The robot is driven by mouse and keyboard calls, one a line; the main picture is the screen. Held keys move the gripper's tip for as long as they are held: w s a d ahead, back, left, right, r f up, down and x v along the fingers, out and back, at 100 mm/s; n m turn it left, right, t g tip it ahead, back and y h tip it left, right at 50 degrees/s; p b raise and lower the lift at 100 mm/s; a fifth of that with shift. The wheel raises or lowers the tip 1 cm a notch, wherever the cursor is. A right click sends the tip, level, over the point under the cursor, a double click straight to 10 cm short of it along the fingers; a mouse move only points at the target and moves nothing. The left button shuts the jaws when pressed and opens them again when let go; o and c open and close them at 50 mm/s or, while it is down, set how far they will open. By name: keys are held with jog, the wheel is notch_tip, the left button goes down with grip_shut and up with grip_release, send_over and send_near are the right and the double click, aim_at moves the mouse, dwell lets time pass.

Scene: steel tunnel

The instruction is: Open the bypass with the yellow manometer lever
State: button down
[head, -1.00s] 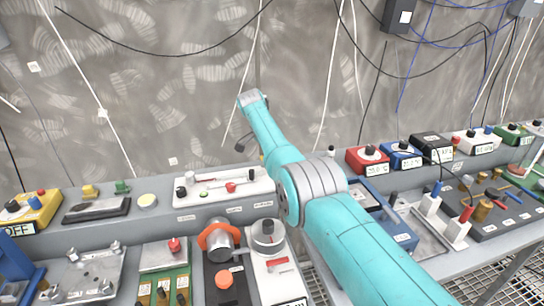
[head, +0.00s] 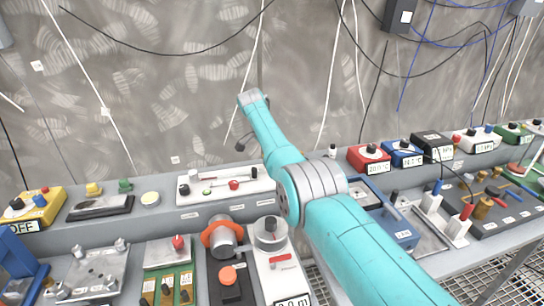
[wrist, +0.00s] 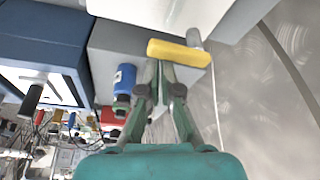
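In the wrist view a yellow bar-shaped lever (wrist: 180,53) lies across the end of a grey block, with a short grey cylinder at its right end. My gripper (wrist: 163,72) has its green fingers close together at the lever. The bar covers the fingertips, so I cannot tell whether they touch it; nothing shows clamped between them. A blue cylindrical fitting (wrist: 124,84) sits just left of the fingers. In the head view my teal arm reaches over the bench towards the wall, and the gripper is not clearly visible. No manometer dial is clearly readable.
A dark blue box with a white panel (wrist: 40,85) stands left in the wrist view. In the head view the bench holds a yellow box marked OFF (head: 35,208), an orange-ringed cylinder (head: 222,238), and red (head: 369,158) and blue (head: 402,153) boxes. Cables hang along the wall.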

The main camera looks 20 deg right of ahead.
jog(key=shift+a+f, duration=0.15)
jog(key=shift+a, duration=0.2)
notch_tip(320, 180, up, 10)
jog(key=d, duration=0.1)
jog(key=shift+d+f, duration=0.15)
jog(key=shift+d, duration=0.05)
dwell(0.6)
dwell(0.4)
